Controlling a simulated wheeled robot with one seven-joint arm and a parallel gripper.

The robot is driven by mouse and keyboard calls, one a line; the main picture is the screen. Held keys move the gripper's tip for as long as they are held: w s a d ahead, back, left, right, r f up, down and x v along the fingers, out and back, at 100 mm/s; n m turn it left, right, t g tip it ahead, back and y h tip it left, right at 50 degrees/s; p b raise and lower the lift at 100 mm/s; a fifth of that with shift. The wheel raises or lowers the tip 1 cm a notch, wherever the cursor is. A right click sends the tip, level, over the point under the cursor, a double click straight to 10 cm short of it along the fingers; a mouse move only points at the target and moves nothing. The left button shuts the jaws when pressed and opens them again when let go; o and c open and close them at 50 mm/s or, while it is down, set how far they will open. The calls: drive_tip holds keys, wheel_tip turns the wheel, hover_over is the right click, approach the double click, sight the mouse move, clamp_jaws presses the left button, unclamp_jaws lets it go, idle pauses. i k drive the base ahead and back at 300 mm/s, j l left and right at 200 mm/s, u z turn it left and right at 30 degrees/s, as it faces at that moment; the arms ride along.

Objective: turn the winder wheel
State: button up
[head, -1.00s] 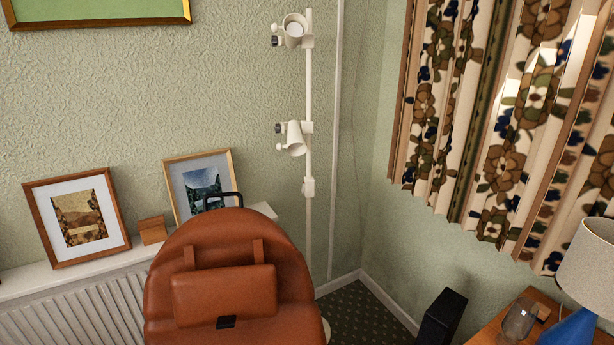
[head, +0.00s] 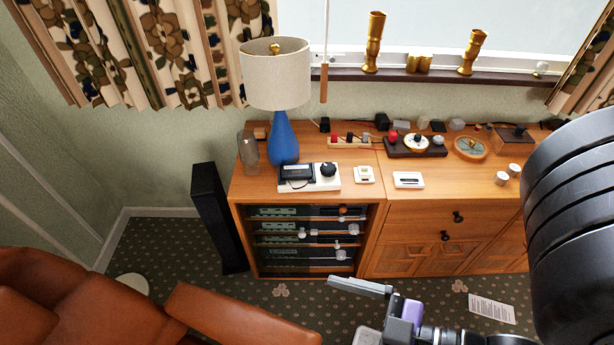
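I cannot tell for certain which thing is the winder wheel. A round, dial-like wheel with a wooden rim (head: 470,147) lies on the right half of the wooden cabinet top. Left of it, a dark block (head: 400,151) carries a pale round disc (head: 416,143) with a red knob on its left and a grey knob on its right. A white plate with a black round knob (head: 328,170) sits nearer the left. My gripper (head: 345,309) is at the bottom of the head view, in front of and below the cabinet. It looks open and empty, its lower finger partly cut off.
The wooden cabinet (head: 420,220) stands under the window. A blue lamp (head: 284,138), a glass jar (head: 248,150) and small switch boxes crowd its top. A black tower speaker (head: 215,215) stands at left, brown leather seating (head: 90,290) at lower left. Carpet shows between.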

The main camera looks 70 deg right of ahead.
sight(327, 169)
drive_tip(key=l+z, duration=0.1)
drive_tip(key=z, duration=1.15)
